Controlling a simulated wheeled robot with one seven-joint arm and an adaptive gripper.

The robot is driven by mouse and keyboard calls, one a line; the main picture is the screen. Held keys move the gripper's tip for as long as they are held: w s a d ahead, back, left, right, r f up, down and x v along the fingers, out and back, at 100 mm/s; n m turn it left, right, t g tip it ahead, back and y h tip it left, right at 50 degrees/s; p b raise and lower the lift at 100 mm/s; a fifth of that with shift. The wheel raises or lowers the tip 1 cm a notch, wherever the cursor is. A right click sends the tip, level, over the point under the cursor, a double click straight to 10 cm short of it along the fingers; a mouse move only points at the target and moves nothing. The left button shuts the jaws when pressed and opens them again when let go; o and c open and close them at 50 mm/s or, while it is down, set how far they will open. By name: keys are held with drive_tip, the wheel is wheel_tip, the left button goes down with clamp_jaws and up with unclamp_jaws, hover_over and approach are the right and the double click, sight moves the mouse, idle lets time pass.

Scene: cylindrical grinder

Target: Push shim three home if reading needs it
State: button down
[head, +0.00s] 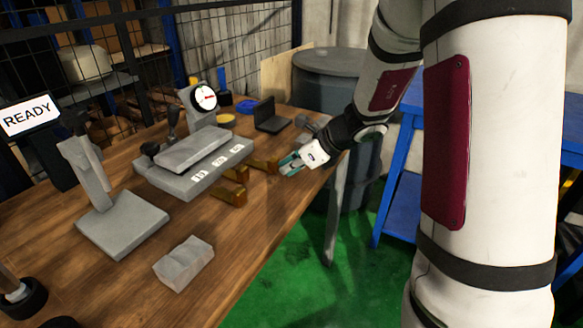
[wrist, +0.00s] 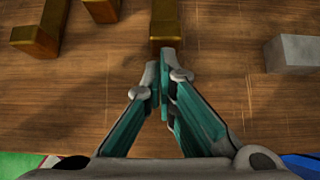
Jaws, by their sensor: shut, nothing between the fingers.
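Three brass shims stick out from the front of a grey fixture (head: 178,182) with white labels too small to read surely. The near shim (head: 229,196) also shows in the wrist view (wrist: 35,38), the middle one (head: 236,174) shows there too (wrist: 102,10), and the far one (head: 262,165) is ahead of my fingertips (wrist: 165,28). The middle shim reaches out least. My gripper (head: 290,165) is shut and empty, its fingertips (wrist: 166,62) close to the far shim's outer end; contact is unclear. A dial gauge (head: 205,97) with a red needle stands behind; its value is unreadable.
A READY sign (head: 27,115) stands at left. A grey stand (head: 122,224) and a grey block (head: 184,263) sit on the wooden table (head: 235,245). Another grey block (wrist: 293,53) is right of my gripper in the wrist view. A grey drum (head: 342,62) stands beyond the table.

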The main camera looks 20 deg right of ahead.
sight(272, 160)
drive_tip(key=w+a, duration=0.1)
drive_tip(key=w, duration=0.1)
drive_tip(key=w+a, duration=0.2)
idle(0.4)
